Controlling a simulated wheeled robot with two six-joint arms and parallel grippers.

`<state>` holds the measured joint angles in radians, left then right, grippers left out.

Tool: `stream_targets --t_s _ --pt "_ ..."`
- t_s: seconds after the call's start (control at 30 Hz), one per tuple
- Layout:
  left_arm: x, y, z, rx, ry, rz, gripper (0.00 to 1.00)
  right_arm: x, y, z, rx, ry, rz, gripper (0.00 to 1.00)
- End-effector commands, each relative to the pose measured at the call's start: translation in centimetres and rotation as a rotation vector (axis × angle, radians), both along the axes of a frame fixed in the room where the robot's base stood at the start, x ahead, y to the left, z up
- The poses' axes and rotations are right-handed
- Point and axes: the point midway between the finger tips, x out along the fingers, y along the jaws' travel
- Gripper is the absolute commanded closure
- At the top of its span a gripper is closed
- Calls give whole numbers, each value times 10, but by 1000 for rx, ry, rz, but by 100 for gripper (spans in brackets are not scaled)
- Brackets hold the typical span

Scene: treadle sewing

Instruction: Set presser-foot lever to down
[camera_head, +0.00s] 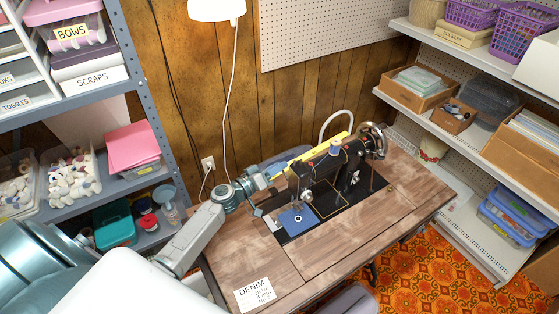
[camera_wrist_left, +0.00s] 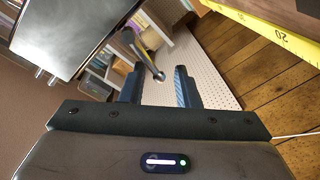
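The black sewing machine (camera_head: 328,172) stands on the wooden table, with a blue cloth patch (camera_head: 296,219) on its bed below the needle end. My left gripper (camera_head: 284,171) is at the left end of the machine's head, beside the needle end. In the left wrist view my left gripper (camera_wrist_left: 157,82) is open, its two dark fingers apart. A metal rod with a round knob, apparently the presser-foot lever (camera_wrist_left: 157,75), shows between the fingertips; I cannot tell whether either finger touches it. In the head view the lever is not distinguishable. My right gripper is not in view.
A yellow measuring strip (camera_head: 325,150) lies along the machine's top and also shows in the left wrist view (camera_wrist_left: 270,33). A handwheel (camera_head: 373,140) is at the right end. A denim note card (camera_head: 254,294) lies on the table's front left. Shelves flank both sides.

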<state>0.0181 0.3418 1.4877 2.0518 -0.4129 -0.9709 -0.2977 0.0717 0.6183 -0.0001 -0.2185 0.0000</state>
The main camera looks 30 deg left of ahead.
Motion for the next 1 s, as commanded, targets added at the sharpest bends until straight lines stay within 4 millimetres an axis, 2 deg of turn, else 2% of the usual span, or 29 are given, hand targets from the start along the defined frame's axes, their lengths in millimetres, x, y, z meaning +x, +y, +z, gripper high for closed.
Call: stream_targets --t_s 0.13,0.43,0.47,0.6,1.0 --pt "10 -4 1 -1 1 1 71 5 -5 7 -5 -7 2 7" --pt "12 -5 -1 0 1 -1 71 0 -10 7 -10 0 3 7" --pt "12 -5 -1 0 1 -1 73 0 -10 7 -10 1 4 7" --pt "12 -5 -1 0 1 -1 100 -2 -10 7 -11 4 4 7" --pt "11 -5 -6 -42 27 0 100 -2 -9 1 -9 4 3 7"
